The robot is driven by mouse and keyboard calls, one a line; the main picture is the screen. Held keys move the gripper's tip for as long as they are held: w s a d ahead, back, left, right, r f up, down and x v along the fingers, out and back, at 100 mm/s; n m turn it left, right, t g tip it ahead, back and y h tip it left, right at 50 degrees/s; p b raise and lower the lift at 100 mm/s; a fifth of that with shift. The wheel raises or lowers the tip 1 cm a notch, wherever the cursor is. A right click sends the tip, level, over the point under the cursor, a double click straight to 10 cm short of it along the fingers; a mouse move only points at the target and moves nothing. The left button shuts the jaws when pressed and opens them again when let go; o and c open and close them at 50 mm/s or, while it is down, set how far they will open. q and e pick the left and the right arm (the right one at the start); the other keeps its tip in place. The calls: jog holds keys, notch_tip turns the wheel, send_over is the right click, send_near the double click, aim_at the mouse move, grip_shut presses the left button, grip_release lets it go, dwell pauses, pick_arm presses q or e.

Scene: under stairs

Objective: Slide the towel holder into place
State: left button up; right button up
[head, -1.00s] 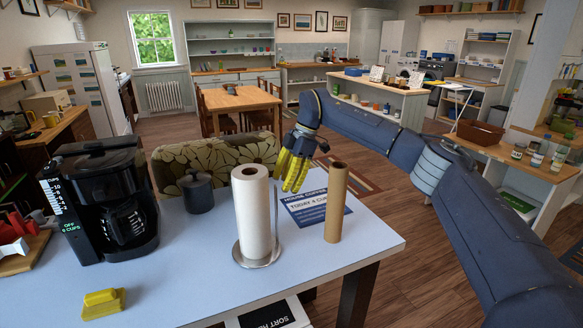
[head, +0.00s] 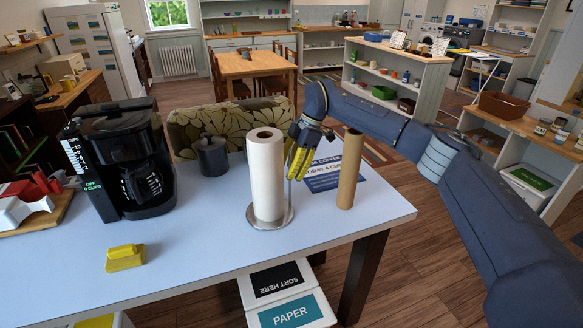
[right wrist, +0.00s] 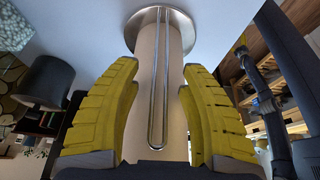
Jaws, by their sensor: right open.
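The towel holder (head: 276,224) stands upright on the pale table with a white paper roll (head: 265,175) on it. It has a round metal base (right wrist: 180,22) and a looped wire arm (right wrist: 153,115) beside the roll, both clear in the right wrist view. My right gripper (head: 297,162) is at the holder's right rear side. In the right wrist view its yellow fingers (right wrist: 158,75) are open, one on each side of the wire arm and apart from it, with the roll just beyond. My left gripper is out of view.
A brown cardboard tube (head: 350,170) stands close right of my right gripper, by a blue printed sheet (head: 322,177). A black coffee maker (head: 122,165), dark canister (head: 212,156) and yellow block (head: 125,258) stand left. The table's front middle is clear.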

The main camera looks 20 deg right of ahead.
grip_shut()
dwell(0.6)
